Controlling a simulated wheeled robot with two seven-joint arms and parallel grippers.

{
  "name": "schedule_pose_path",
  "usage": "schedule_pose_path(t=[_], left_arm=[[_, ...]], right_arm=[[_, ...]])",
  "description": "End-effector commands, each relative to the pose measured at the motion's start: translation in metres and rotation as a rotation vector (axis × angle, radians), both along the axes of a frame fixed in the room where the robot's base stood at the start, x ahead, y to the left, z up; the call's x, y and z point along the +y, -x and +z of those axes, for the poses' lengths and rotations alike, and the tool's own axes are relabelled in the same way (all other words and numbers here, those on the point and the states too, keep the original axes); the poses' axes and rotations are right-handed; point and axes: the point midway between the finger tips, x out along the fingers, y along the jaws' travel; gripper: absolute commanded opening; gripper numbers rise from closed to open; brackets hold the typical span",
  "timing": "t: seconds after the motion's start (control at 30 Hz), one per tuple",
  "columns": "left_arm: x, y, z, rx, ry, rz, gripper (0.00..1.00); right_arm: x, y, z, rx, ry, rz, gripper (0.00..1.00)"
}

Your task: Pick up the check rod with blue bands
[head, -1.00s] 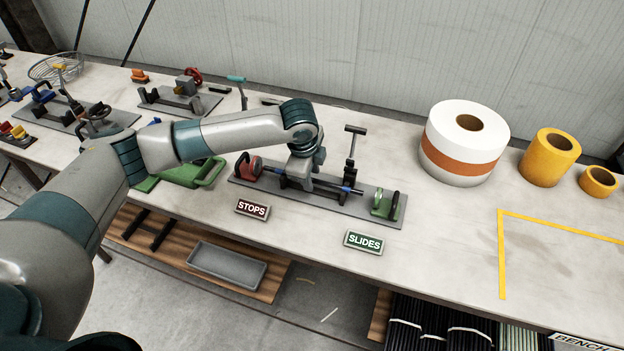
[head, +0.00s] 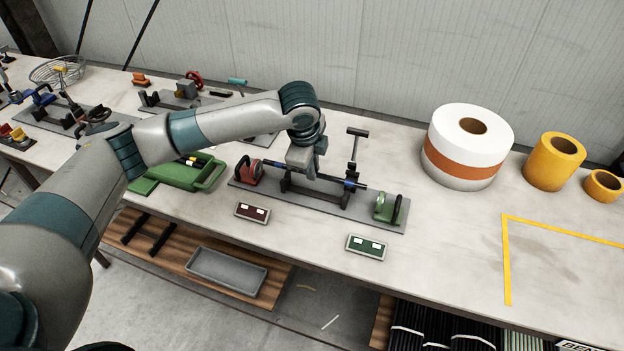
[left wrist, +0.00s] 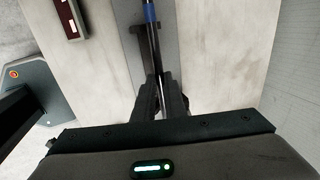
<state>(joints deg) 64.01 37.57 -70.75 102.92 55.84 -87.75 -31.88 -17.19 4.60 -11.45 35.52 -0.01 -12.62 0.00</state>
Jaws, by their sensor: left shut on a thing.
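The check rod with blue bands (head: 349,184) is a thin dark rod lying roughly lengthwise over a grey fixture plate (head: 375,220). My left gripper (head: 302,176) is shut on the rod near its middle, from above. The rod appears slightly above the dark uprights of the fixture; the exact gap is hard to tell. In the left wrist view the rod (left wrist: 152,45) runs between my fingers (left wrist: 160,95), with a blue band near the top edge. My gripper hides the rod's middle. My right gripper is not in view.
A red stop (head: 248,172) and a green slide (head: 389,208) stand at the fixture's ends, with a T-handled post (head: 356,145) behind. Two small signs (head: 252,212) lie in front. A green tray (head: 205,175) is left; large rolls (head: 467,150) are right. The yellow-taped area is clear.

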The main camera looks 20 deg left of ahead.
Motion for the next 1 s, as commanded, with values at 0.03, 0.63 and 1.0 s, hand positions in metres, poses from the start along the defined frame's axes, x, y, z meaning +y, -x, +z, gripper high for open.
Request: schedule_pose_path(t=[0.03, 0.63, 1.0], left_arm=[[-0.005, -0.001, 0.004, -0.004, 0.002, -0.003, 0.00], [-0.107, 0.004, 0.066, -0.002, 0.001, -0.003, 0.00], [-0.117, 0.005, 0.074, -0.001, 0.000, 0.000, 0.00]], right_arm=[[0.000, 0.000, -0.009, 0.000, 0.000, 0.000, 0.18], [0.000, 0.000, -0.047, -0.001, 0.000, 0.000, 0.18], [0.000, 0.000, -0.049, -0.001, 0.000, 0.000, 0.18]])
